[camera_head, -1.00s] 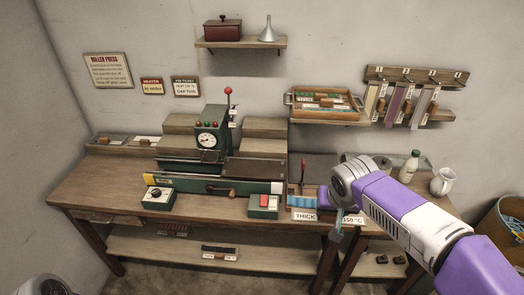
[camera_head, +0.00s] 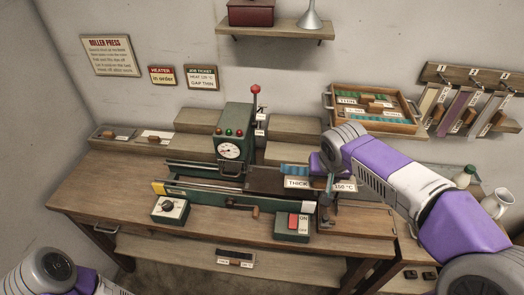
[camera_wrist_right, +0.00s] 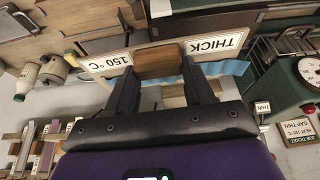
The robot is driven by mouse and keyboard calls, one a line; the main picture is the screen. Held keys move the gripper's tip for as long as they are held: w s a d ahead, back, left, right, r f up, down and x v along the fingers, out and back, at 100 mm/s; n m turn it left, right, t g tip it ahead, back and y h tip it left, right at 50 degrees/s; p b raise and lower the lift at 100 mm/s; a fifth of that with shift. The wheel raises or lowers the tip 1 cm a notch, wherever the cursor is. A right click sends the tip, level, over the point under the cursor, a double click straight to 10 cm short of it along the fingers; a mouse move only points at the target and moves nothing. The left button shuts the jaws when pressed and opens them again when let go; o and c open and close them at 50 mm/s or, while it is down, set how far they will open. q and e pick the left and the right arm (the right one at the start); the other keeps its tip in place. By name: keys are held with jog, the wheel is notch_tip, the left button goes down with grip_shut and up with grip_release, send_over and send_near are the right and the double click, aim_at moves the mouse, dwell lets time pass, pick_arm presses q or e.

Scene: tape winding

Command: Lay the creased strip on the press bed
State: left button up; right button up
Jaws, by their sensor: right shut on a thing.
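The creased strip (camera_head: 294,170) is pale blue, with a white THICK card and a 150 °C card beside it. My right gripper (camera_head: 326,178) is shut on the strip's brown wooden block; the right wrist view shows the block (camera_wrist_right: 160,61) between both fingers and the blue strip (camera_wrist_right: 222,70) behind the cards. The strip appears over the right end of the press's dark bed (camera_head: 262,180); I cannot tell whether it touches. The green press (camera_head: 234,125) with its round dial stands behind the bed. My left arm enters at bottom left; its gripper is out of view.
A knob box (camera_head: 170,209) and a red-switch box (camera_head: 292,226) stand in front of the press. A wall tray (camera_head: 375,108) and hanging strips (camera_head: 462,105) are at the right. A job ticket (camera_head: 202,77) reads GAP THIN.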

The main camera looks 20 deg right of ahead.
pick_arm(q)
jog(key=shift+o, duration=0.7)
notch_tip(320, 180, down, 3)
jog(key=shift+r+b, duration=0.15)
jog(key=shift+b, duration=1.05)
pick_arm(e)
jog(key=w+a+f, duration=0.2)
jog(key=w+f, duration=0.1)
jog(key=w, duration=0.4)
jog(key=w+a+f, duration=0.2)
jog(key=w+a, duration=0.1)
jog(key=w, duration=0.3)
pick_arm(q)
jog(key=shift+f+b, duration=2.8)
pick_arm(e)
jog(key=shift+d+f, duration=0.1)
jog(key=shift+f, duration=3.6)
pick_arm(q)
jog(key=shift+f, duration=0.15)
pick_arm(e)
jog(key=shift+f, duration=0.15)
pick_arm(q)
jog(key=shift+f+b, duration=0.35)
jog(key=shift+b, duration=0.2)
pick_arm(e)
jog(key=shift+f, duration=0.35)
jog(key=o, duration=1.2)
jog(key=shift+c, duration=0.2)
jog(key=shift+s+r, duration=0.1)
jog(key=shift+r, duration=0.05)
